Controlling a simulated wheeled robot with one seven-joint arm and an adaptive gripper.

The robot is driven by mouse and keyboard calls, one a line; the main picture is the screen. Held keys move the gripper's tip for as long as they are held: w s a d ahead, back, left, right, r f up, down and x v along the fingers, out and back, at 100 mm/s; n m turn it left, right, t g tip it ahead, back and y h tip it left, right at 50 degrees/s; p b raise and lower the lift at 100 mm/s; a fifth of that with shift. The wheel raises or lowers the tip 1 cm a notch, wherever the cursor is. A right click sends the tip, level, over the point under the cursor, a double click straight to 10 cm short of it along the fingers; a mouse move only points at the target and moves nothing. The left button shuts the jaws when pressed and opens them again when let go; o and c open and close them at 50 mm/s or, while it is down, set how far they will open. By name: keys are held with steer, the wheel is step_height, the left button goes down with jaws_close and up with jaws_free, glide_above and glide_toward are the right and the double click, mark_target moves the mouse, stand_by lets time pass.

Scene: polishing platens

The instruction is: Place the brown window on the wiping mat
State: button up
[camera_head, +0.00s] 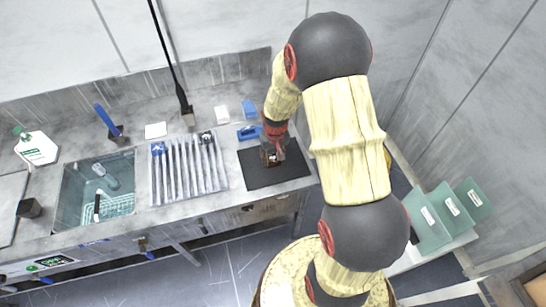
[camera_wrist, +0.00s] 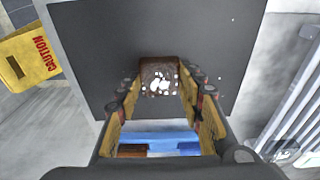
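The brown window (camera_wrist: 160,76) is a small dark brown block with white patches on its face. In the wrist view it sits between the fingertips of my gripper (camera_wrist: 162,88), which look closed against its two sides. The wiping mat (camera_wrist: 215,45) is a flat dark sheet directly behind the window. In the head view the mat (camera_head: 290,172) lies on the counter right of the rack. I cannot tell whether the window touches the mat.
A metal rack of several slats (camera_head: 185,168) stands left of the mat, with a sink (camera_head: 72,205) beyond it. A blue item (camera_head: 247,132) lies just behind the mat. A yellow caution sign (camera_wrist: 30,58) shows past the mat's edge. The mat's front is clear.

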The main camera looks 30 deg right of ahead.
steer(key=o, duration=0.5)
steer(key=shift+c, duration=0.2)
step_height(320, 180, up, 12)
steer(key=s+p, duration=0.1)
steer(key=p, duration=0.1)
step_height(320, 180, up, 14)
steer(key=n+t, duration=0.1)
steer(key=t, duration=0.1)
glide_above(274, 162)
steer(key=s+a, duration=0.5)
steer(key=a, duration=0.2)
steer(key=s+a+r+n+t, duration=0.1)
steer(key=s+a+r, duration=0.2)
steer(key=s+r, duration=0.2)
steer(key=s+a+r+n+t, duration=0.1)
steer(key=s+a+r, duration=0.3)
steer(key=s, duration=0.4)
steer(key=shift+v, duration=0.8)
steer(key=shift+f, duration=0.1)
